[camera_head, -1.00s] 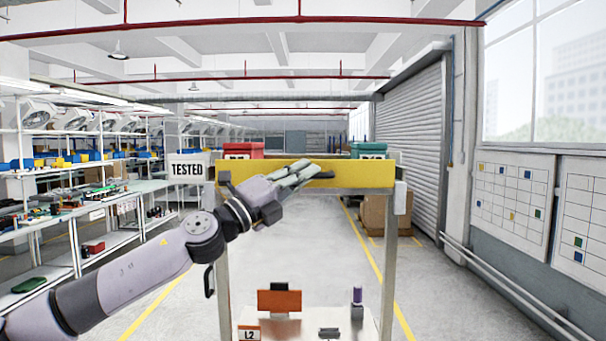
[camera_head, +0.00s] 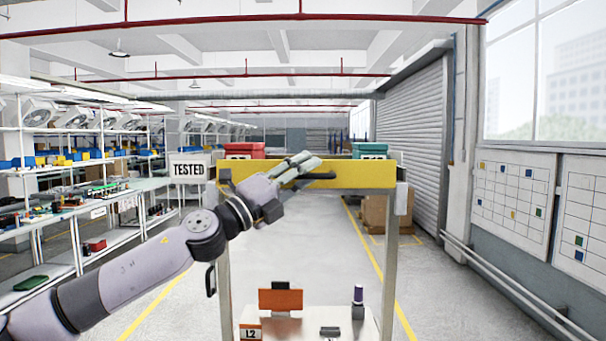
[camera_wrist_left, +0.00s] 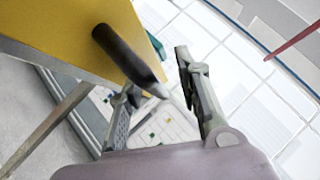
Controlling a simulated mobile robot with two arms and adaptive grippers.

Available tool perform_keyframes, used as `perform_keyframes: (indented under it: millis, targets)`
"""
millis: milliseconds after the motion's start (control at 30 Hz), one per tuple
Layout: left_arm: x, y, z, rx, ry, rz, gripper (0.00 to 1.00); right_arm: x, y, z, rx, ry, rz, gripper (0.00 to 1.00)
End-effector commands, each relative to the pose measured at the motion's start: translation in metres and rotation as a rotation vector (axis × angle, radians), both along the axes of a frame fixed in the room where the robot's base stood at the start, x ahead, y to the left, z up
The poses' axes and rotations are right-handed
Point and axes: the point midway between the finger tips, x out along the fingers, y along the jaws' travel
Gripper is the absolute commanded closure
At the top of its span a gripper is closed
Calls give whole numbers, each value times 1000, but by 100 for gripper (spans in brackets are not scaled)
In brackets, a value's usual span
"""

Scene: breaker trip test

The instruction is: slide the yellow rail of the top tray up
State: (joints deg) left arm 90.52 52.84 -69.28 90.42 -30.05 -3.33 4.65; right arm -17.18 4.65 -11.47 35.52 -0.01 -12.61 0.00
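The yellow rail (camera_head: 360,175) spans the top of the cart between two posts. It also fills the upper left of the left wrist view (camera_wrist_left: 60,35). A dark bar handle (camera_head: 319,176) sticks out from the rail; in the left wrist view the handle (camera_wrist_left: 122,50) points in between the fingers. My left gripper (camera_head: 303,163) is in front of the rail by the handle. In the left wrist view its fingers (camera_wrist_left: 157,72) are spread apart, and I see no firm grip on the handle. My right gripper is in neither view.
Red (camera_head: 243,150) and teal (camera_head: 370,150) bins show behind the rail. A "TESTED" sign (camera_head: 188,170) stands at its left end. An orange block (camera_head: 281,299) and a dark cylinder (camera_head: 358,302) are on the cart's lower shelf (camera_head: 300,327). Workbenches line the left.

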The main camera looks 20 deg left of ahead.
Motion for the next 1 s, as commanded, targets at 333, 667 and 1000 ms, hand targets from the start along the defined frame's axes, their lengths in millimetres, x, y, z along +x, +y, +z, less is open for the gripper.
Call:
perform_keyframes:
  millis: [333, 667, 1000]
  targets:
    - [-27, 21, -17, 0, 4, 3, 69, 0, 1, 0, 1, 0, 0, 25]
    - [-73, 51, -40, 1, 4, 1, 69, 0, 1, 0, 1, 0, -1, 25]
    - [-90, 62, -46, -1, 1, 0, 69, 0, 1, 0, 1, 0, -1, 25]
